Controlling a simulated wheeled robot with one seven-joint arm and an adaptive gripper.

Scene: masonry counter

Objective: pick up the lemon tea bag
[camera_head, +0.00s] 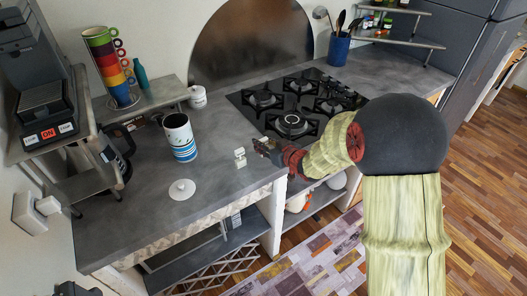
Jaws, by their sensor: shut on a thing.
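The lemon tea bag (240,160) shows as a small whitish piece at the tip of my gripper (256,148), over the grey counter left of the stove. My gripper reaches in from the right and is shut on the tea bag. The label is too small to read. I cannot tell whether the bag touches the counter. The fingers are small and dark, so their exact grip is hard to see.
A blue-and-white canister (181,140) stands left of my gripper, with a round white lid (182,189) lying in front of it. A black gas stove (297,106) is behind and right. Stacked coloured mugs (107,62) stand at left. The counter's front middle is clear.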

